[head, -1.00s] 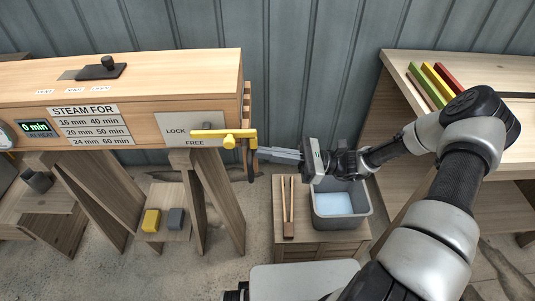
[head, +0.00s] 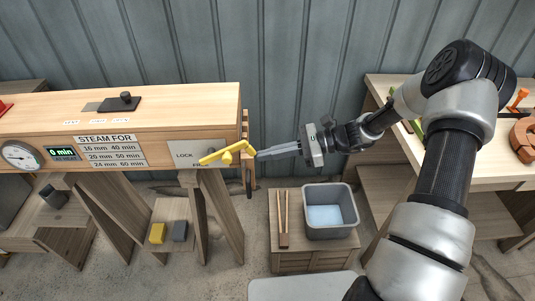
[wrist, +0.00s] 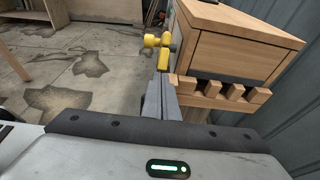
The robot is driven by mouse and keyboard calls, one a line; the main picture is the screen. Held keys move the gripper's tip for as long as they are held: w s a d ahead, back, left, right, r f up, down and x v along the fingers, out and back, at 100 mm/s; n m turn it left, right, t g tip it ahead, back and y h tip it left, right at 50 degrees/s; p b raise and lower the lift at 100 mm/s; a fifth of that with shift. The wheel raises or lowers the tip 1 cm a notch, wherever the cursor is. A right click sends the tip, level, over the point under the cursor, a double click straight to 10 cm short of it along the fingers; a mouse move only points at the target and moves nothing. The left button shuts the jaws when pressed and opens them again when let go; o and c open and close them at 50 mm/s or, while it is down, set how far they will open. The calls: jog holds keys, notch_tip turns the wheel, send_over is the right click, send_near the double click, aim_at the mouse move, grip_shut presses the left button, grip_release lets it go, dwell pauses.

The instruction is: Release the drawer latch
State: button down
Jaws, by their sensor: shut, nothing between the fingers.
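The yellow latch lever (head: 222,155) sits on the front of the long wooden steam box (head: 160,108), beside a plate (head: 183,150) marked LOCK and FREE. The lever is tilted, its left end low near the FREE word and its right end higher at the box's corner. My gripper (head: 261,154) is shut and empty, its fingertips at the lever's right end; I cannot tell whether they touch. In the wrist view the fingers (wrist: 161,98) point at the yellow lever (wrist: 162,50), just left of the box's notched wooden end (wrist: 222,90).
Below my gripper, a grey bin (head: 330,228) and wooden tongs (head: 283,222) stand on a low crate (head: 310,262). A workbench (head: 465,170) with an orange clamp (head: 522,132) is at right. A corrugated wall (head: 310,60) closes the back.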

jog(key=r+h+p, duration=0.1)
jog(key=r+p, duration=0.1)
jog(key=r, duration=0.1)
jog(key=a+r+h+p, duration=0.1)
jog(key=r+h+p, duration=0.1)
jog(key=p, duration=0.1)
jog(key=shift+a+r, duration=0.15)
jog(key=shift+r, duration=0.25)
jog(key=shift+w+a+r+p, duration=0.1)
jog(key=shift+a+r+p, duration=0.4)
jog(key=shift+r+p, duration=0.3)
jog(key=shift+a+r, duration=0.55)
jog(key=shift+r, duration=0.3)
jog(key=shift+a, duration=0.1)
jog(key=shift+f, duration=0.2)
